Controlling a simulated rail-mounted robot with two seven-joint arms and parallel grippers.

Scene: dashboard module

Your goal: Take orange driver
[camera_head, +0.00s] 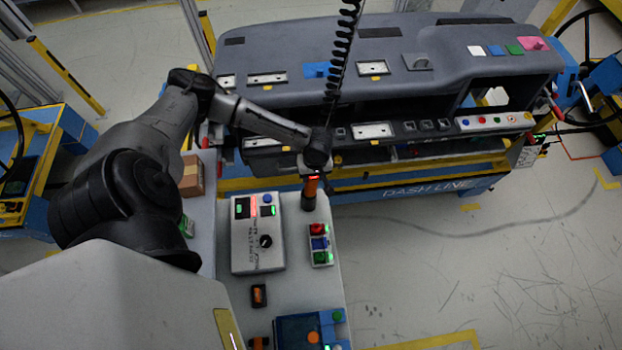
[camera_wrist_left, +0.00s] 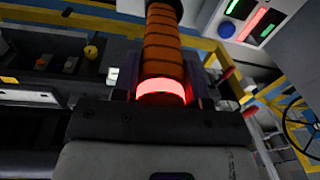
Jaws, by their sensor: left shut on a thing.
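The orange driver (camera_head: 310,194) stands upright below my left gripper (camera_head: 314,172) in the head view, near the back edge of the table. In the left wrist view its ribbed orange body (camera_wrist_left: 162,45) runs up from between the dark jaws (camera_wrist_left: 160,98), with a glowing red-white ring at the jaws. My left gripper is shut on the driver. A black coiled cable rises above the gripper in the head view. The driver's lower end is partly dark, and I cannot tell whether it touches the table. My right gripper is not in view.
A white control box (camera_head: 258,255) stands left of the driver. A small panel with red, blue and green buttons (camera_head: 320,243) lies in front of it. A blue box (camera_head: 298,330) sits at the near edge. The large grey dashboard (camera_head: 330,60) spans the back; a cardboard box (camera_head: 192,176) is at left.

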